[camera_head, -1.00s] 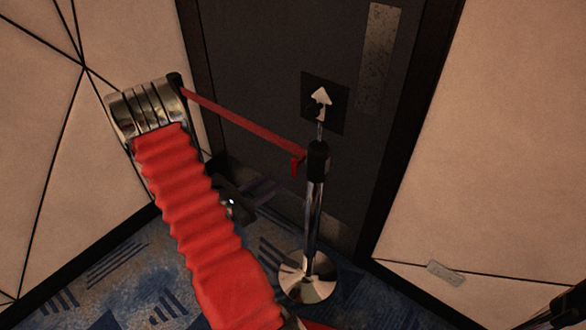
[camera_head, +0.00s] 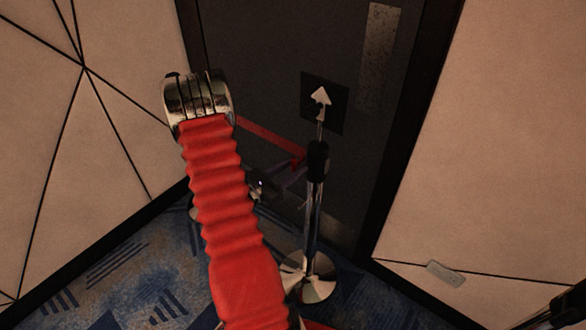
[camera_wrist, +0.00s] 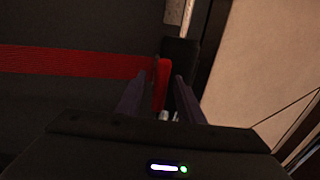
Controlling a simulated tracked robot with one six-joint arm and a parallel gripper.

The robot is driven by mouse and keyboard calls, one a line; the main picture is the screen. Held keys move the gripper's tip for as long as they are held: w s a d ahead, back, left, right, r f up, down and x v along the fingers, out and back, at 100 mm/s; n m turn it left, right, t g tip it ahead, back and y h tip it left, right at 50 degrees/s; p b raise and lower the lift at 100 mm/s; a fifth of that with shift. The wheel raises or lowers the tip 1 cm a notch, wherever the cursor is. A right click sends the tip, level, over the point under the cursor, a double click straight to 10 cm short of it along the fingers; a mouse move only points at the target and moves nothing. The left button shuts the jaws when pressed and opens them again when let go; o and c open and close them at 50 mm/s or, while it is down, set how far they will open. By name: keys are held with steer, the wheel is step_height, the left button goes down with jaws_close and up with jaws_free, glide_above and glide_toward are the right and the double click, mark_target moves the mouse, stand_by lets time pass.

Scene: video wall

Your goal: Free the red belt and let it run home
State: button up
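The red belt (camera_head: 268,134) is stretched across the dark door to the black head (camera_head: 318,158) of the chrome post (camera_head: 312,220). Its left part and the left post's top are hidden behind my red-sleeved arm. In the wrist view the belt (camera_wrist: 75,62) comes in from the left and ends in a hanging red tab (camera_wrist: 161,85) against the dark post head (camera_wrist: 180,60). My gripper (camera_wrist: 159,77) is open, its two dark fingers on either side of the tab, with gaps showing. In the head view my gripper (camera_head: 292,176) is just left of the post head, partly hidden.
A black plate with a white arrow (camera_head: 320,97) is on the door behind the post. Pale panelled walls stand left and right. The post's round chrome base (camera_head: 318,290) rests on blue patterned carpet (camera_head: 120,290), which is clear at the lower left.

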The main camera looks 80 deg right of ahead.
steer(key=shift+c, duration=0.7)
jaws_close()
